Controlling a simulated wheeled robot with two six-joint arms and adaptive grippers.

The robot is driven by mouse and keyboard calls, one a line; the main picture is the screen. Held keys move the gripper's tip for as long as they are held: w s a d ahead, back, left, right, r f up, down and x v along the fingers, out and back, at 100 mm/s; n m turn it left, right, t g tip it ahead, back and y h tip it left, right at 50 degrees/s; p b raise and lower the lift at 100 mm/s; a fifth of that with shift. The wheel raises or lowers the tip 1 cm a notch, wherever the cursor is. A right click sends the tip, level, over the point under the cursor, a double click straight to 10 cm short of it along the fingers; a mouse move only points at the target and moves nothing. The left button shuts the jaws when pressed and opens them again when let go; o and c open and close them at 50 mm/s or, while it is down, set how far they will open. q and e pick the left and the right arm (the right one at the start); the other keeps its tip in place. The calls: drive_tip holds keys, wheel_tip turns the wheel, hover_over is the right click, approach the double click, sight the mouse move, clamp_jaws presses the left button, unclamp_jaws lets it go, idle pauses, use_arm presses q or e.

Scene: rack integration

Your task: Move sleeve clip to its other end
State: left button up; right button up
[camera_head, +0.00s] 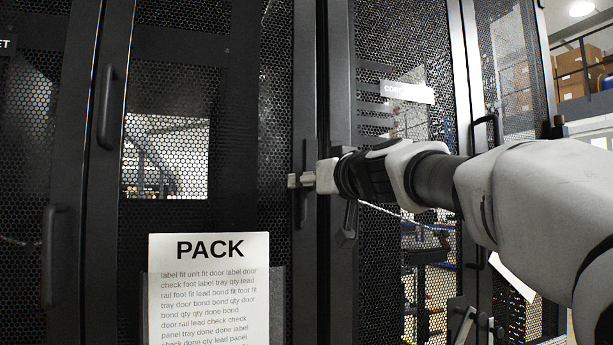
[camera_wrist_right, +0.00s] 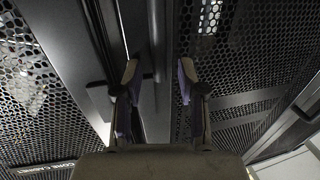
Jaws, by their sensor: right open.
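I cannot make out a sleeve clip in either view. My right arm comes in from the right in the head view. My right gripper (camera_head: 300,180) is in front of the dark upright edge between two cabinet doors, near a slim black handle (camera_head: 303,208). In the right wrist view the right gripper (camera_wrist_right: 160,76) is open, with its two fingers apart and no object held between them. A dark door frame (camera_wrist_right: 163,45) runs behind the gap. I cannot tell whether the fingers touch it. My left gripper is out of view.
Black perforated cabinet doors fill most of the head view. A white PACK sheet (camera_head: 208,300) hangs on the middle door. A tall handle (camera_head: 106,108) stands out at the left. A pale cable (camera_head: 398,214) runs below my right arm. Boxes (camera_head: 578,65) are at the far right.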

sight(277, 191)
clamp_jaws()
drive_tip(key=shift+a, duration=0.1)
drive_tip(key=shift+s+a+f+n+g+h+b, duration=0.2)
drive_tip(key=shift+a+n+b, duration=0.45)
drive_tip(key=shift+n, duration=0.45)
drive_tip(key=shift+s+a+f+n+g+h+b, duration=0.1)
drive_tip(key=shift+s+a+f+n+h+b, duration=0.25)
drive_tip(key=shift+a+n, duration=0.55)
drive_tip(key=shift+s+a+f+n+g+h+b, duration=0.15)
drive_tip(key=shift+a+n+b, duration=0.4)
drive_tip(key=shift+n, duration=0.75)
unclamp_jaws()
